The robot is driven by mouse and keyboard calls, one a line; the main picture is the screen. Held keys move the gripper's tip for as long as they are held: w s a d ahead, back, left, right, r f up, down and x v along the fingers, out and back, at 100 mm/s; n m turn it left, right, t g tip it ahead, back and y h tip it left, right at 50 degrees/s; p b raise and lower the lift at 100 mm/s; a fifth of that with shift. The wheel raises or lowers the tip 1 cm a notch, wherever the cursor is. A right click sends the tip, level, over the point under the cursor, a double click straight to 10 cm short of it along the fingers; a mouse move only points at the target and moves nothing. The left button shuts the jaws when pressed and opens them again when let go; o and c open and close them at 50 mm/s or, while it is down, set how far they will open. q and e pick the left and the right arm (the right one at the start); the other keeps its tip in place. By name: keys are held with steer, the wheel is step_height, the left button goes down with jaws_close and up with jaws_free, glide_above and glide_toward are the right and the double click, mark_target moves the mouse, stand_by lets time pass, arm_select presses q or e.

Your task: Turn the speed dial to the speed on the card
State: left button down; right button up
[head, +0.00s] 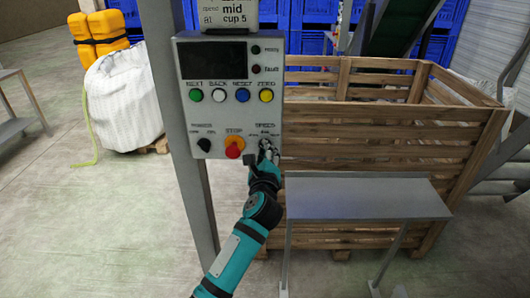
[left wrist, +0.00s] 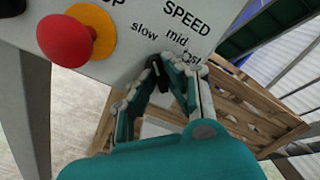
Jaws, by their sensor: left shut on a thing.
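The control box (head: 218,130) is a light grey panel on a post. My right gripper is out of view.
A red stop button (head: 234,148) on a yellow base is close left of the dial. A black knob (head: 204,145) and several coloured buttons share the panel. A grey bench (head: 360,200) and a wooden crate (head: 400,140) stand to the right.

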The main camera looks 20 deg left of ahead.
arm_select(q)
steer(key=shift+m+p, duration=3.85)
steer(key=shift+m, duration=0.55)
steer(key=shift+f, duration=0.1)
steer(key=c, duration=1.4)
jaws_free()
steer(key=v, duration=1.2)
